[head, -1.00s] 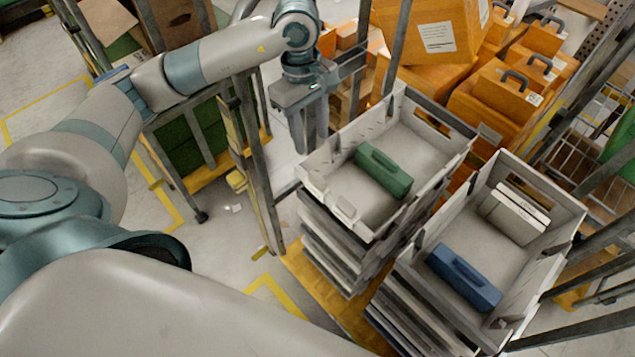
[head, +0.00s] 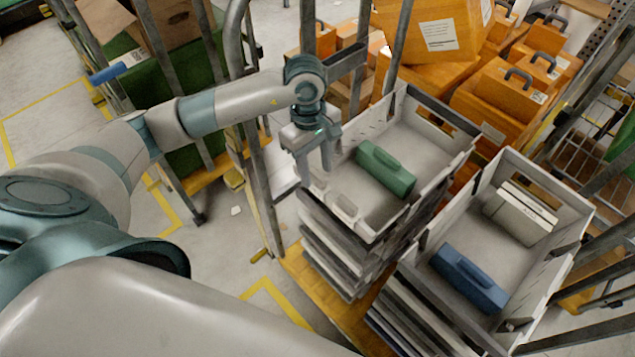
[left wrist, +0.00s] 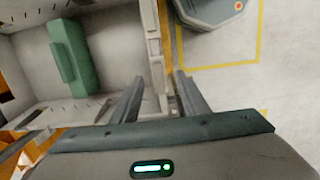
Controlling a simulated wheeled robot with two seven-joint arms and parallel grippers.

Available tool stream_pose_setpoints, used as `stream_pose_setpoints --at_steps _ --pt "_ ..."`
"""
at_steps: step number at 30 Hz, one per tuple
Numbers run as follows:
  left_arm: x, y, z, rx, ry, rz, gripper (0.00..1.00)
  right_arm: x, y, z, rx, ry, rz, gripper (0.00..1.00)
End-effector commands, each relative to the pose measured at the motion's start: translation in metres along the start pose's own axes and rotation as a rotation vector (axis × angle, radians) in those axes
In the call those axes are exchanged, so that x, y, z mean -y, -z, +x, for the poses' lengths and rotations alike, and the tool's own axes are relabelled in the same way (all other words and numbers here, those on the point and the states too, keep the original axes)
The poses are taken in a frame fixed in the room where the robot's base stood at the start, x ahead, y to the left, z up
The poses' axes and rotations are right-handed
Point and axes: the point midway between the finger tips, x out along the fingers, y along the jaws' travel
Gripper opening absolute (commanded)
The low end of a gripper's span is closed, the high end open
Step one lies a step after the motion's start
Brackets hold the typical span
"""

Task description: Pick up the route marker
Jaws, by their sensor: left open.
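Three handled blocks could be the route marker; I cannot tell which is meant. A green block (head: 385,169) lies in the left grey crate (head: 427,217); it also shows in the left wrist view (left wrist: 76,55). A blue block (head: 467,279) and a whitish block (head: 520,213) lie in the right grey crate (head: 567,190). My left gripper (head: 316,165) is open and empty, pointing down near the left crate's left wall. In the left wrist view its fingers (left wrist: 158,82) appear on either side of that wall, with the green block to the left. My right gripper is not in view.
Upright grey rack posts (head: 262,180) stand close to my left forearm. Orange cases (head: 510,95) are piled behind the crates. The crates top stacks of others on a yellow base (head: 310,290).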

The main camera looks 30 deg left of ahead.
Motion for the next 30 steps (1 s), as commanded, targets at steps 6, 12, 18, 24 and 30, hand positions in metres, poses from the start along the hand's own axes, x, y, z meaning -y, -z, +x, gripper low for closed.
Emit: stream_pose_setpoints --at_steps 6,12,18,24,30 --pt "0.0 0.0 0.0 0.0 0.0 0.0 0.41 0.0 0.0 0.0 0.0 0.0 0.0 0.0" --pt "0.0 0.0 0.006 0.001 0.002 0.0 0.41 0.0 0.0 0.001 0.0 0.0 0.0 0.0" --pt "-0.001 0.002 0.029 0.003 0.003 -0.001 0.41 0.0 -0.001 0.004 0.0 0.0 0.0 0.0" --pt "-0.002 0.003 0.05 0.0 0.001 -0.001 0.41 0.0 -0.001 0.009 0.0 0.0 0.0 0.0" --pt "-0.002 0.003 0.052 0.0 -0.001 0.0 0.41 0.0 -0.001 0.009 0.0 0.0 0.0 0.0"
